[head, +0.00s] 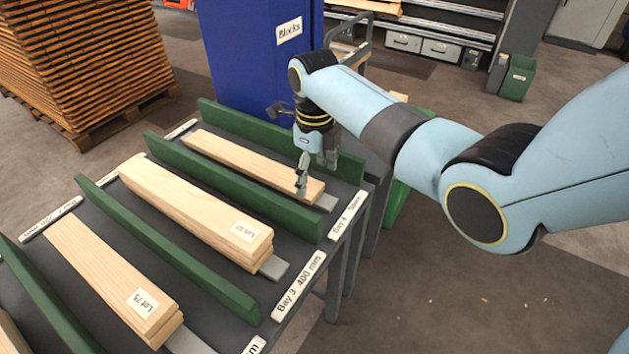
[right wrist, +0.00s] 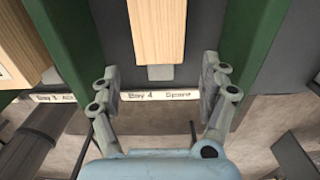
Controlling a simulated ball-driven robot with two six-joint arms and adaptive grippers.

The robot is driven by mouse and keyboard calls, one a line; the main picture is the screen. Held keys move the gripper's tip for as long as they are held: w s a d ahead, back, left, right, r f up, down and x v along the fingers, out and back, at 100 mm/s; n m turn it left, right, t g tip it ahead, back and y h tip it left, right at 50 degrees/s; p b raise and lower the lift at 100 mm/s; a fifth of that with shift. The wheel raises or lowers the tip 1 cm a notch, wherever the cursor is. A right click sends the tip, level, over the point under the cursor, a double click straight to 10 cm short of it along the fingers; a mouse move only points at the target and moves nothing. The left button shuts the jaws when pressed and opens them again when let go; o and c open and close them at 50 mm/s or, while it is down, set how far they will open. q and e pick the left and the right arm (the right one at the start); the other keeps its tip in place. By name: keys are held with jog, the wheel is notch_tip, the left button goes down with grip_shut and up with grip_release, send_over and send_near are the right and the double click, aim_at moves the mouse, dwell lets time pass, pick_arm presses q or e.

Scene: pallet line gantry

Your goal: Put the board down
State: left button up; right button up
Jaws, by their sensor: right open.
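A pale wooden board (head: 245,160) lies flat in Bay 4, between two green dividers on the dark rack. Its near end also shows in the right wrist view (right wrist: 157,30), with a grey block under it. My right gripper (head: 315,170) is over that near end, fingers pointing down. In the right wrist view its two fingers (right wrist: 160,85) are spread wide, with nothing held between them. The board's end lies between and beyond the fingertips, with a gap on both sides. My left gripper is not in view.
Bay 4's label reads "Spare" (right wrist: 160,96). Neighbouring bays hold stacked boards labelled Lot 52 (head: 190,205) and Lot 75 (head: 100,270). Green dividers (head: 230,180) stand close on either side of the gripper. A blue "Blocks" cabinet (head: 240,60) is behind; open floor (head: 450,300) is right.

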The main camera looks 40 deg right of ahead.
notch_tip(320, 180, up, 8)
dwell(0.6)
